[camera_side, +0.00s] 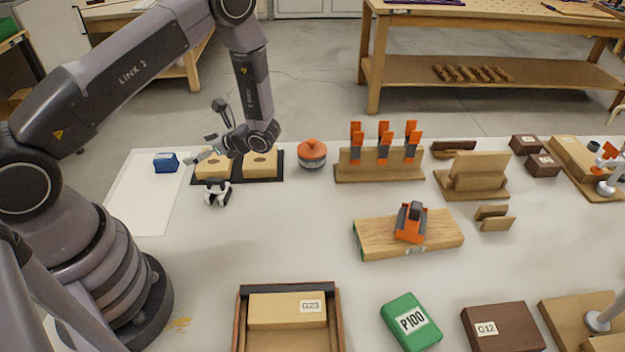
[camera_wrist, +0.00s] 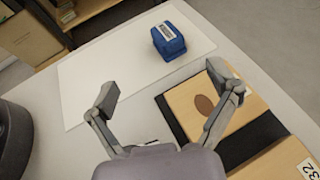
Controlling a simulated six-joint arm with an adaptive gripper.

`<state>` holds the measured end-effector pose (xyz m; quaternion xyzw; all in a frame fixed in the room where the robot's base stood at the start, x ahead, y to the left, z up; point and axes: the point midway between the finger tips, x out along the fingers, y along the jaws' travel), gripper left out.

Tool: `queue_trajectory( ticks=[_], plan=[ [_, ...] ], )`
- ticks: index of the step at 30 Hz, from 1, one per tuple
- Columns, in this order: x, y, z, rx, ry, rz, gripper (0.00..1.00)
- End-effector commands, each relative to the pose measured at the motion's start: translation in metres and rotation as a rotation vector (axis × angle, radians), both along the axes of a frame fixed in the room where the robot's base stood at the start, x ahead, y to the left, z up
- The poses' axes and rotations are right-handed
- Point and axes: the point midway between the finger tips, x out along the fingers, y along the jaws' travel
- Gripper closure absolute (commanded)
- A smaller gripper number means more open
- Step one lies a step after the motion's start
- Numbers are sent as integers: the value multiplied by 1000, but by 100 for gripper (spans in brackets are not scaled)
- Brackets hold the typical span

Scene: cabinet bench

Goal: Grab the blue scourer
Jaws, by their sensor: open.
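The blue scourer (camera_side: 165,162) is a small blue block with a pale label on top. It lies on a white sheet (camera_side: 145,205) at the left end of the bench. In the wrist view the scourer (camera_wrist: 168,40) sits beyond my fingertips, near the sheet's right edge. My gripper (camera_side: 205,175) is open, with nothing between its fingers. In the side view it is to the right of the scourer, above the wooden blocks on the black mat. In the wrist view my gripper (camera_wrist: 165,92) has its fingers spread wide, apart from the scourer.
Wooden blocks (camera_side: 262,164) on a black mat (camera_side: 278,178) lie beside the sheet. An orange-topped round container (camera_side: 312,155) and a rack of orange-handled tools (camera_side: 380,172) stand further right. Most of the white sheet around the scourer is clear.

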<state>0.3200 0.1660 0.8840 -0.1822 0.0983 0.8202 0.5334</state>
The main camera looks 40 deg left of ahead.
Motion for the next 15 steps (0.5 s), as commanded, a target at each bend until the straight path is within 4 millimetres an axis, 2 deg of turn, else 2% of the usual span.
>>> queue_trajectory(
  ticks=[1,5,15],
  plan=[
    [-2,2,-9,4,23,-16,12],
    [-6,10,-19,9,43,-30,12],
    [-28,65,-43,8,42,-27,12]
  ],
)
